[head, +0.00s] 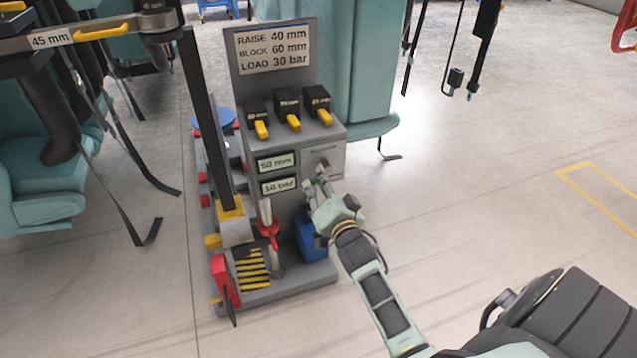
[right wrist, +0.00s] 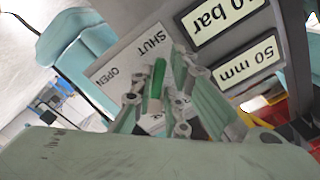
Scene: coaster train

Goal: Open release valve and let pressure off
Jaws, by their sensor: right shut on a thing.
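A green valve handle (right wrist: 156,82) shows in the right wrist view, in front of a pale plate (right wrist: 112,62) lettered SHUT and OPEN. Its upper end is nearer the word SHUT; its pivot is hidden. My right gripper (head: 319,187) is at the right part of the grey console's front (head: 325,158). In the right wrist view its fingers (right wrist: 157,98) are shut around the handle. The console has two displays, reading 50 mm (head: 277,162) and what looks like 10 bar (head: 279,185). My left gripper is not in view.
A sign (head: 272,47) reads RAISE 40 mm, BLOCK 60 mm, LOAD 30 bar. Below it are three black switches with yellow levers (head: 294,123). A blue container (head: 311,240) stands under the console. Teal seats (head: 45,190) with hanging straps are at left. The floor at right is open.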

